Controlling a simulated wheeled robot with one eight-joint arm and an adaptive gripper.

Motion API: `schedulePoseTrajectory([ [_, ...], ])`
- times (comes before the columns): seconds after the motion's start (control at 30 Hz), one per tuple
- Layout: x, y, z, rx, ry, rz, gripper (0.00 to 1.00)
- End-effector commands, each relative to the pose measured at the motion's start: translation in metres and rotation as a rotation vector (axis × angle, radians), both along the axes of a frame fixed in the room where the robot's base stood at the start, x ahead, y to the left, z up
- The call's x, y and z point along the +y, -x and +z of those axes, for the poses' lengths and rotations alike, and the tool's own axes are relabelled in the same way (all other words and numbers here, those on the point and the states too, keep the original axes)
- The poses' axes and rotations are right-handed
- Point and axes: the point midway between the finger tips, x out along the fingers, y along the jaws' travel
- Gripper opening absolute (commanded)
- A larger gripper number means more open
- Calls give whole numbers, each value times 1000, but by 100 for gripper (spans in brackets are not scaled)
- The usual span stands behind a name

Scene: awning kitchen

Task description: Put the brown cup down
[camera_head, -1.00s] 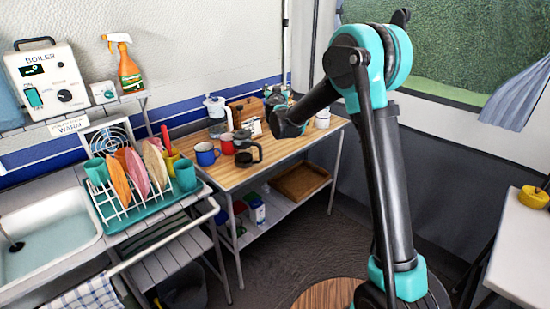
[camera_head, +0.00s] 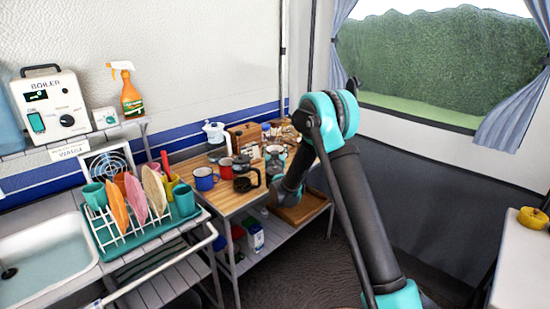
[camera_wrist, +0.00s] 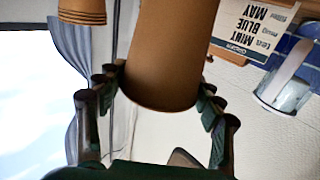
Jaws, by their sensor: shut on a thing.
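The brown cup (camera_wrist: 165,50) is large in the middle of the wrist view, between the two fingers of my gripper (camera_wrist: 160,82). My gripper is shut on it, with one finger against each side. The cup's far end is cut off by the top of the picture. In the head view my gripper is over the wooden table (camera_head: 228,201), near its far right part. The held cup cannot be clearly told there, since the arm and small objects crowd that spot.
On the table are a blue mug (camera_head: 204,179), a red mug (camera_head: 226,168) and a black coffee pot (camera_head: 243,177). A dish rack (camera_head: 130,222) stands left.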

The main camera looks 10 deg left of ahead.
Motion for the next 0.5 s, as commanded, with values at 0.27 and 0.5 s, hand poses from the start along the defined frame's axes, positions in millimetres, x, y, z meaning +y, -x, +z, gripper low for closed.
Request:
schedulePoseTrajectory([
  [0.27,0,0,-33,0,0,0,56],
  [0.5,0,0,-36,0,0,0,56],
])
